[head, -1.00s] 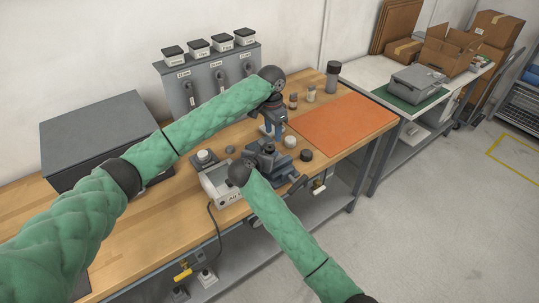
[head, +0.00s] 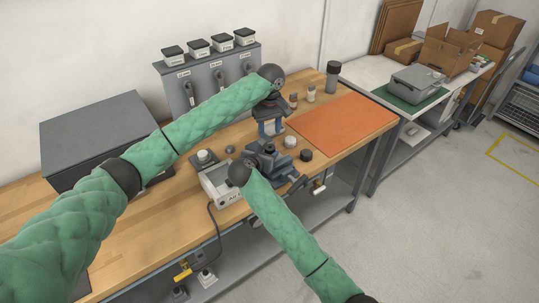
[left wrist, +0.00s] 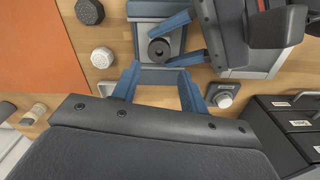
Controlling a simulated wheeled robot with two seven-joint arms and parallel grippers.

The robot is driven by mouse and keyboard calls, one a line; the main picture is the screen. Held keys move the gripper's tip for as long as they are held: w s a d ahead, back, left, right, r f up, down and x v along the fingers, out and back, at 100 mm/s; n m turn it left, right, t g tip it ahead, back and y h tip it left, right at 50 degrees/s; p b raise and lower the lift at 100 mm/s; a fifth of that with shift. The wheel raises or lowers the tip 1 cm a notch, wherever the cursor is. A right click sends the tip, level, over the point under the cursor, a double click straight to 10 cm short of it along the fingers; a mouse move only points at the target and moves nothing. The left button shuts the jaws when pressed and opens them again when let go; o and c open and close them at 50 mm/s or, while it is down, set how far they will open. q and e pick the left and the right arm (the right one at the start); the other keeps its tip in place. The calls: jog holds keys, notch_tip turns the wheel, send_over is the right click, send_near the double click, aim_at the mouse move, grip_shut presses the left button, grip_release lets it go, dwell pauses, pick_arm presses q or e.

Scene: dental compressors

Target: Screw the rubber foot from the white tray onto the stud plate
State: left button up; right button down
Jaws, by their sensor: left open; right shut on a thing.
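My left gripper (head: 272,130) points down above the bench behind the grey fixture. In the left wrist view its two blue fingers (left wrist: 158,88) stand wide apart, with nothing between them. My right gripper (left wrist: 160,46) comes in from the right there. Its blue fingers lie on either side of a dark round piece with a centre hole, apparently the rubber foot (left wrist: 150,50), and close on it. The foot is over a grey block (left wrist: 178,44); I cannot tell whether it touches a stud. The stud plate is not clearly distinguishable. A white open-topped box (head: 228,197), possibly the tray, stands left of my right wrist.
A white round piece (head: 290,141) and a black knob (head: 306,155) stand right of the fixture. An orange mat (head: 343,124) leaves free room at the right. A grey cabinet (head: 172,100) with labelled containers stands behind, and a large grey box (head: 100,130) at left.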

aim_at(269, 147)
pick_arm(q)
jog(key=shift+n, duration=1.2)
jog(key=shift+f, duration=4)
jog(key=c, duration=0.8)
jog(key=o, duration=1.1)
